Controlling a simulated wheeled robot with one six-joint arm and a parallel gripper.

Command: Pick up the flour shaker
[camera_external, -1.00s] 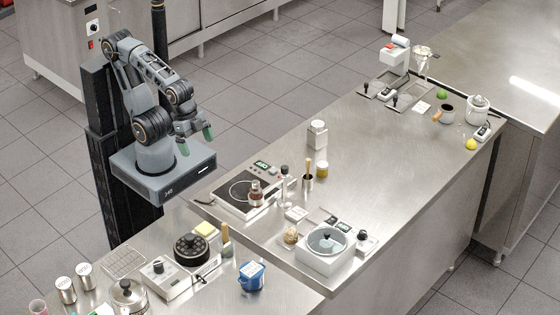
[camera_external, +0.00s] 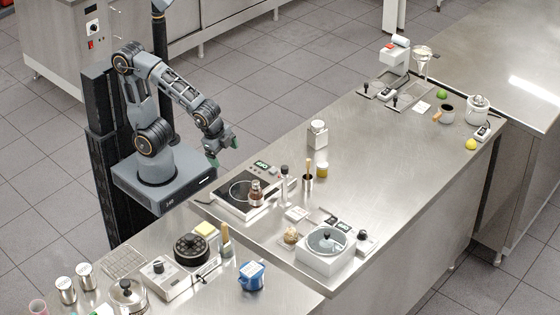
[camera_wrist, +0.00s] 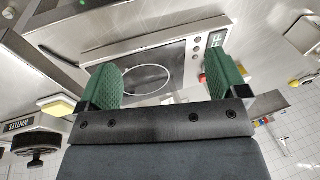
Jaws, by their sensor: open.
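Two metal shaker-like cans, a front one (camera_external: 66,290) and a rear one (camera_external: 84,276), stand upright on the steel counter at the lower left of the external view. Their markings are too small to tell which, if either, is the flour shaker. A square silvery canister with a light lid (camera_external: 317,135) stands farther right, on the long counter. My gripper (camera_external: 222,153) is open and empty in the air, left of the long counter's edge and far from the two cans. Its green fingers are wide apart in the wrist view (camera_wrist: 163,84), with neither can between them.
A hob (camera_external: 241,192) with a small bottle sits at the near edge of the long counter. A yellow sponge (camera_external: 205,229), a black round device (camera_external: 192,249), a wire rack (camera_external: 123,262) and a lidded pot (camera_external: 128,295) crowd the lower-left counter.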

